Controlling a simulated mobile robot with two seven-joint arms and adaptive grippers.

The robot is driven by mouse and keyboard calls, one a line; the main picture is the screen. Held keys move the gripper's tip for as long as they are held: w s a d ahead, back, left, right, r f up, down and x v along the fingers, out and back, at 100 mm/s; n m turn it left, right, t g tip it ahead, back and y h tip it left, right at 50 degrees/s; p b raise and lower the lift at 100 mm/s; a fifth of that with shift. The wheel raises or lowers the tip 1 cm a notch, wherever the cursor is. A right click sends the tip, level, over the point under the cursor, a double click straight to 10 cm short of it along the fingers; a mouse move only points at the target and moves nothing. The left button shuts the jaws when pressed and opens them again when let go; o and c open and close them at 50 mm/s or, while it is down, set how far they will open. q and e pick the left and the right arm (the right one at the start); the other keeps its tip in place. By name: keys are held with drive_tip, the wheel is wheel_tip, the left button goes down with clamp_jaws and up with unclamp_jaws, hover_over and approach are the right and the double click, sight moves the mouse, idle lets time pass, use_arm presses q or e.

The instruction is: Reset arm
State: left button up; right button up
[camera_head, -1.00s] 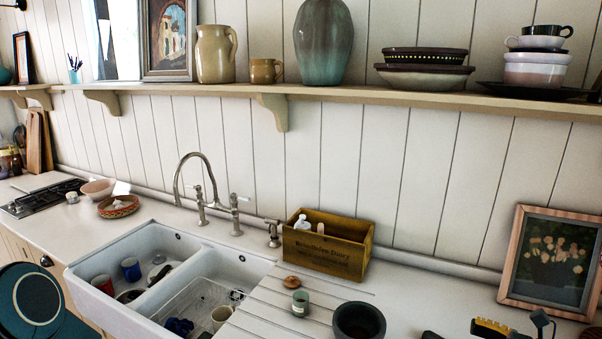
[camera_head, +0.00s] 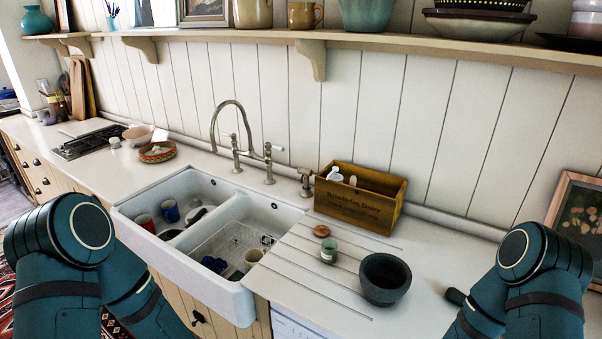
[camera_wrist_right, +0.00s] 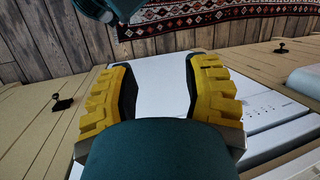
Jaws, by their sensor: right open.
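My right arm (camera_head: 528,283) comes in at the lower right of the head view, bent at a joint, with its gripper out of that view. In the right wrist view my right gripper (camera_wrist_right: 160,95) shows two yellow ridged fingers spread apart with nothing between them. Behind the fingers is a white appliance front (camera_wrist_right: 155,68). My left arm (camera_head: 75,255) shows at the lower left of the head view, in front of the sink side of the counter. My left gripper is not in view.
A white double sink (camera_head: 230,290) holds cups and dishes. On the counter stand a wooden box (camera_head: 358,207), a dark bowl (camera_head: 383,290), a small jar (camera_head: 328,254) and a picture frame (camera_head: 562,200). A shelf (camera_head: 400,52) with crockery runs above. A patterned rug (camera_wrist_right: 215,18) lies on the wooden floor.

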drive_tip(key=w+a+f+n+t+b, duration=0.2)
drive_tip(key=w+a+f+n+b, duration=0.1)
drive_tip(key=b, duration=0.7)
drive_tip(key=w+a+f, duration=0.1)
drive_tip(key=w+f, duration=0.1)
drive_tip(key=w, duration=0.1)
drive_tip(key=shift+a+n+t, duration=0.3)
drive_tip(key=shift+a, duration=0.05)
drive_tip(key=shift+f, duration=0.1)
